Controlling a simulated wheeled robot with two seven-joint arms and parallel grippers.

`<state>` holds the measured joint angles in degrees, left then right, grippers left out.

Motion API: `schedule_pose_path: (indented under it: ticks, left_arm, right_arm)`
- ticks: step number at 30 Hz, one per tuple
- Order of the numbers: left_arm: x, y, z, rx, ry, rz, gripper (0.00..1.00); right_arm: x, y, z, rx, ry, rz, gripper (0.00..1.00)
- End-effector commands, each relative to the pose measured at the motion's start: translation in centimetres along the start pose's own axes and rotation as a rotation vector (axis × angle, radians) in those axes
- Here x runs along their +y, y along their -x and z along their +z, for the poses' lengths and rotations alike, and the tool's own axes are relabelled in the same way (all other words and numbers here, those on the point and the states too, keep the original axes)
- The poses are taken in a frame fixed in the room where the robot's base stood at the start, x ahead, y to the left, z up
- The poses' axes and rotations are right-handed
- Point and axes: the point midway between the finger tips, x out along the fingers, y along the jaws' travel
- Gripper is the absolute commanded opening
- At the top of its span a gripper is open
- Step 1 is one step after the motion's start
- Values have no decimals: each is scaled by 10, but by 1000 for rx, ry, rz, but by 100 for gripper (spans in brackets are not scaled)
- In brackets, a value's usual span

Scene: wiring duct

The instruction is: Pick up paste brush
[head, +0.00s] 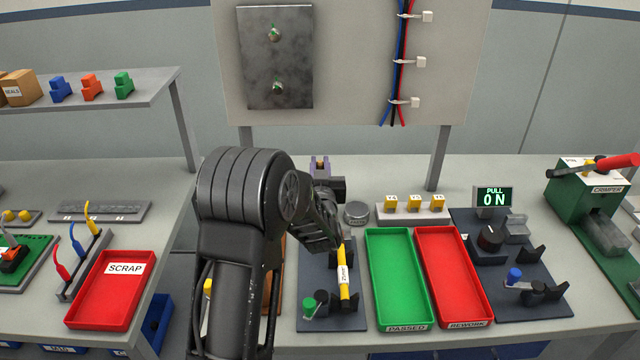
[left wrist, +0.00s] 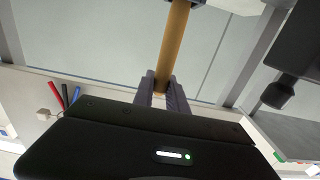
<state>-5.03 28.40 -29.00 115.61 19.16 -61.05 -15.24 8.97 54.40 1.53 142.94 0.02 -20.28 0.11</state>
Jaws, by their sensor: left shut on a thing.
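A brown rod-like handle (left wrist: 174,45), which looks like the paste brush, is between the fingers of my left gripper (left wrist: 163,92) in the left wrist view. The fingers are shut on its end. A dark band shows near the top edge there, and the rest of the brush is cut off. In the head view my left gripper (head: 321,165) is over the rear of the bench, above the dark fixture plate, with only a small bit of the brush showing. My right gripper is not in view.
A round grey tin (head: 357,211) stands beside my left gripper. A yellow part (head: 344,278) lies in the dark fixture (head: 330,325). Green (head: 399,285) and red (head: 455,285) trays lie to the right. A board with a metal plate (head: 275,58) rises behind.

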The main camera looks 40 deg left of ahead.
Motion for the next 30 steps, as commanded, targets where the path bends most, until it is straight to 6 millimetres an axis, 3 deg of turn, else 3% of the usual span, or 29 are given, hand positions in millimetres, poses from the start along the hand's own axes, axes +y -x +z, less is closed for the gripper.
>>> schedule_pose_path:
  ticks: [8,22,30]
  left_arm:
    - [0,0,-11,2,2,0,0]
    - [0,0,-92,2,4,-1,0]
    - [0,0,-101,0,0,0,0]
  right_arm:
    - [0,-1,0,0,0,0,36]
    - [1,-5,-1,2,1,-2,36]
    - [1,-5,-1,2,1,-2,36]
